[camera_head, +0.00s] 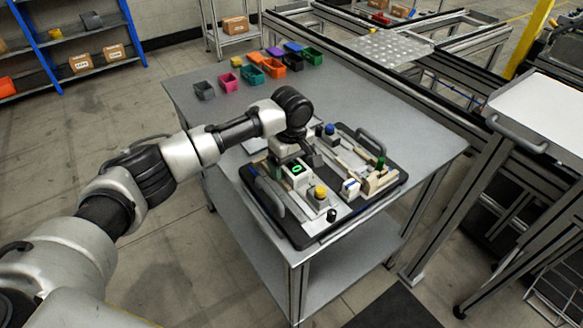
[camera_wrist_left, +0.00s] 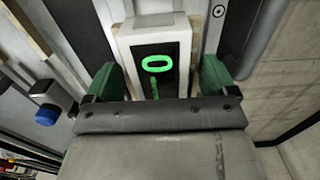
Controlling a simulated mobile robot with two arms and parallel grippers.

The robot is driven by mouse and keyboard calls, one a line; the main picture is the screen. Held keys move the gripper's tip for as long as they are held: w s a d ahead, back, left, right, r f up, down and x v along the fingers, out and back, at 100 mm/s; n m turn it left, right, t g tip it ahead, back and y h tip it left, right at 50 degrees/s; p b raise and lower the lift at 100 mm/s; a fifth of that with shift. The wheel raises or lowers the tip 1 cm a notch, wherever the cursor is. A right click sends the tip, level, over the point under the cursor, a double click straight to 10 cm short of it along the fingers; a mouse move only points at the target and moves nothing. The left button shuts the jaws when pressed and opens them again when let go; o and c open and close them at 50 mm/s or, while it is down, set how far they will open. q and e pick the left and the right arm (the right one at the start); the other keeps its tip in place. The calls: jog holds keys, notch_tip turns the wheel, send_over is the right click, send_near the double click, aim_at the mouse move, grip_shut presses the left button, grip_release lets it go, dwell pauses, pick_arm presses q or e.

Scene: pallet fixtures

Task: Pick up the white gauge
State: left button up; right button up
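The white gauge (camera_wrist_left: 128,42) is a white box with a black face and a green lit display. It stands upright on the black fixture tray (camera_head: 292,232) in the head view, where the gauge (camera_head: 297,180) is partly hidden by my left arm. My left gripper (camera_wrist_left: 158,78) has green fingers, one on each side of the gauge's lower part in the wrist view. The fingers are apart, with narrow gaps to the gauge, so the gripper looks open around it. In the head view my left gripper (camera_head: 287,165) is over the gauge. My right gripper is not seen.
A yellow-topped button box (camera_head: 320,194), a blue knob (camera_head: 330,129) and wooden blocks (camera_head: 377,183) share the tray close to the gauge. The tray has raised handles (camera_head: 270,196). Several coloured bins (camera_head: 273,68) stand at the back of the grey table (camera_head: 420,134).

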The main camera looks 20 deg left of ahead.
pick_arm(q)
jog(key=c, duration=1)
jog(key=shift+r, duration=0.15)
jog(key=shift+c, duration=0.2)
